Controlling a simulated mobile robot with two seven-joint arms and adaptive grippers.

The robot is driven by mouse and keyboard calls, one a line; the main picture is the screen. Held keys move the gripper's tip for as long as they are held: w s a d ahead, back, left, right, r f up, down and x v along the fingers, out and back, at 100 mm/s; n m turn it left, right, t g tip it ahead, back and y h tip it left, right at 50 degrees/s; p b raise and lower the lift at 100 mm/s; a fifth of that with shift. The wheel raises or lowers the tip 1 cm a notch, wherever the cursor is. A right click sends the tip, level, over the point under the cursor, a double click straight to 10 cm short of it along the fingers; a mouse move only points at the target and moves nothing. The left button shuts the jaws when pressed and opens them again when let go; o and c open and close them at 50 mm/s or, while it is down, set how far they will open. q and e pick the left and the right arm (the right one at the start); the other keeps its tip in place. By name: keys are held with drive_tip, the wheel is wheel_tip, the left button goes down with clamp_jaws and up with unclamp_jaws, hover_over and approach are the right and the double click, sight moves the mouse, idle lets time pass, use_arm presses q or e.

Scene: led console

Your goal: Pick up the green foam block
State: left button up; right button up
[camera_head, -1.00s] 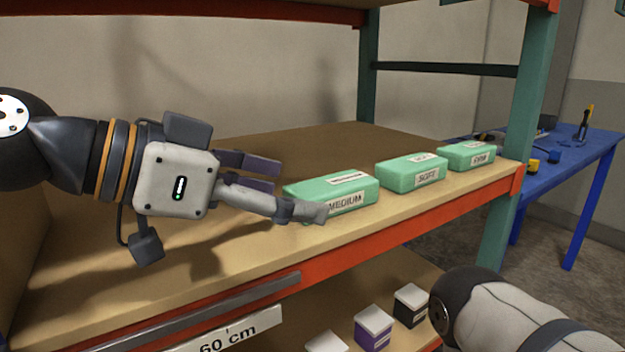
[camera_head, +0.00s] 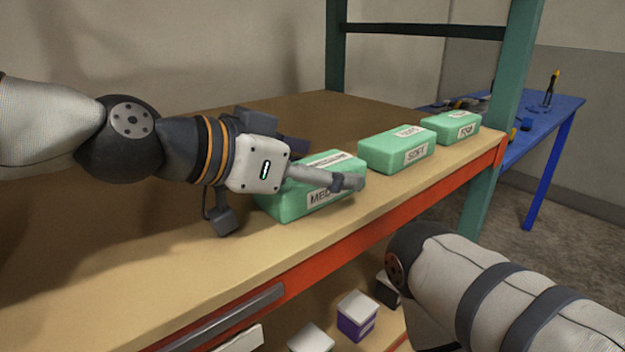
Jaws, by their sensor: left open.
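Three green foam blocks stand in a row on the wooden shelf. The nearest, the MEDIUM block (camera_head: 300,203), is partly hidden by my left gripper. The SOFT block (camera_head: 397,150) is in the middle, and a third block (camera_head: 451,126) with a label too small to read surely is farthest right. My left gripper (camera_head: 335,168) is open at the MEDIUM block, one finger crossing its front side; the other finger is largely hidden behind the gripper body. I cannot tell whether the fingers touch the block. My right arm shows at lower right, but its gripper is out of view.
The shelf (camera_head: 130,290) has an orange front beam (camera_head: 345,250) and a green upright (camera_head: 500,120) at right. Small white-lidded boxes (camera_head: 357,318) stand on the level below. A blue table (camera_head: 545,120) with tools stands beyond.

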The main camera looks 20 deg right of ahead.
use_arm(q)
drive_tip(key=c, duration=0.9)
